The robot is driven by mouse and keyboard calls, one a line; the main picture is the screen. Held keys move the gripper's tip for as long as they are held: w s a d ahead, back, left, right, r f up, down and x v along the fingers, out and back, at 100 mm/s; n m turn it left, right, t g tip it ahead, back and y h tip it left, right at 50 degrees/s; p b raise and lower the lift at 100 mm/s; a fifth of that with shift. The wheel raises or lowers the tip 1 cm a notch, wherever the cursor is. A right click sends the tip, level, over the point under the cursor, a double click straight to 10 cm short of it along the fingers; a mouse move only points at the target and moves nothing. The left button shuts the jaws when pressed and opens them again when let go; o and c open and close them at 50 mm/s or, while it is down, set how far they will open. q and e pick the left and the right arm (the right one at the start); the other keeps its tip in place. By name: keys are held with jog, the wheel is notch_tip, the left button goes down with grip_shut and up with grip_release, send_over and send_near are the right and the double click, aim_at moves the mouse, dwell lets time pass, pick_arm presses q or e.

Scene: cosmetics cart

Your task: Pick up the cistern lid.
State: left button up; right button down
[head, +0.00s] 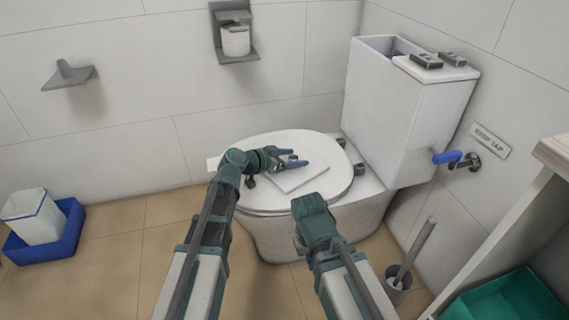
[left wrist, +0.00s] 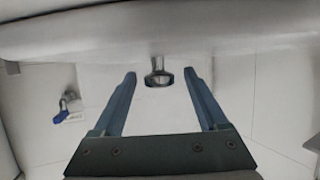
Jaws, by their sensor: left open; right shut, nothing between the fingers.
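A flat white square piece, which looks like the cistern lid (head: 302,180), lies on the closed toilet seat lid (head: 262,150). A small metal knob (left wrist: 158,74) stands on a white surface in the left wrist view, between my left fingertips and apart from both. My left gripper (head: 292,159) is open just above the white piece, its fingers pointing right; it also shows in the left wrist view (left wrist: 158,76). The cistern (head: 385,105) stands at the upper right with its top open on the left side. My right gripper (head: 302,242) is shut and empty in front of the toilet.
Two small grey items (head: 425,61) sit on the cistern's covered right end. A blue tap handle (head: 447,157) sticks out below it. A toilet brush (head: 412,255) stands right of the toilet, near a shelf edge (head: 550,155). A blue tray (head: 68,235) with a white bin is at left.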

pick_arm(q)
grip_shut()
dwell(0.4)
dwell(1.0)
